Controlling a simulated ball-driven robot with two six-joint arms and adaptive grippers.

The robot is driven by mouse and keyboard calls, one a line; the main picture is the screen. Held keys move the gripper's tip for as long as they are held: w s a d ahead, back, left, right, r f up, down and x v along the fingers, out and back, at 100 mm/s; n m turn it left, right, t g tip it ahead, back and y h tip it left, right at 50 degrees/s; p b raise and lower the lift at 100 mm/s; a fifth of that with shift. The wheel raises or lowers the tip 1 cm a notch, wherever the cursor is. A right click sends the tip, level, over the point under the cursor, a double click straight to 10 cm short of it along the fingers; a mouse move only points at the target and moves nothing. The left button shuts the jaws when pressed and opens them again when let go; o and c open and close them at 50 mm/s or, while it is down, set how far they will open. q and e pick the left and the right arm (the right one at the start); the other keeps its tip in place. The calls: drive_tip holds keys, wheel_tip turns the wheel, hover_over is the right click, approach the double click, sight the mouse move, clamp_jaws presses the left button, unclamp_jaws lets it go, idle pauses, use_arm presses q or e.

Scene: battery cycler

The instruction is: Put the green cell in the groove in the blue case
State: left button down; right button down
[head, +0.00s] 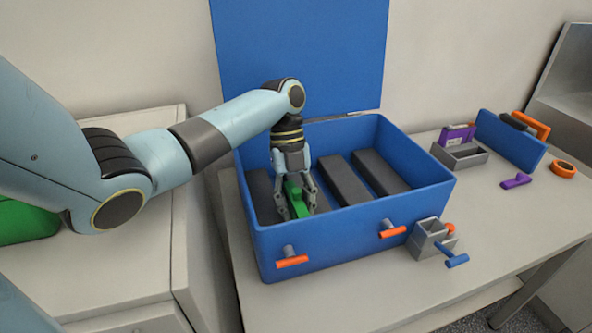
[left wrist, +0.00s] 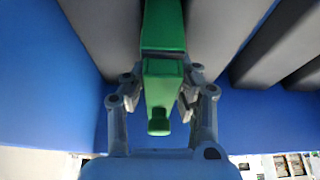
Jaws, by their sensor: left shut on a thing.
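The blue case (head: 350,231) stands open on the table, its lid (head: 300,50) upright at the back. Dark grey blocks or pads run front to back inside it, with gaps between them. My left gripper (head: 297,208) reaches down into the case, left of the middle, and is shut on the green cell (head: 293,192). The cell (left wrist: 163,85) lies lengthwise between the fingers in the left wrist view, between grey surfaces. Whether it touches the groove's bottom is hidden. My right gripper is not in view.
Two orange-handled latches (head: 292,262) stick out from the case front. A grey holder (head: 428,238) with a blue-handled tool stands at its right front corner.

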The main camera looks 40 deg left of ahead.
use_arm(q)
drive_tip(key=shift+f, duration=0.1)
drive_tip(key=c, duration=1)
unclamp_jaws()
drive_tip(key=shift+c, duration=0.2)
drive_tip(key=p+v, duration=0.7)
drive_tip(key=v, duration=0.5)
drive_tip(key=shift+p, duration=0.4)
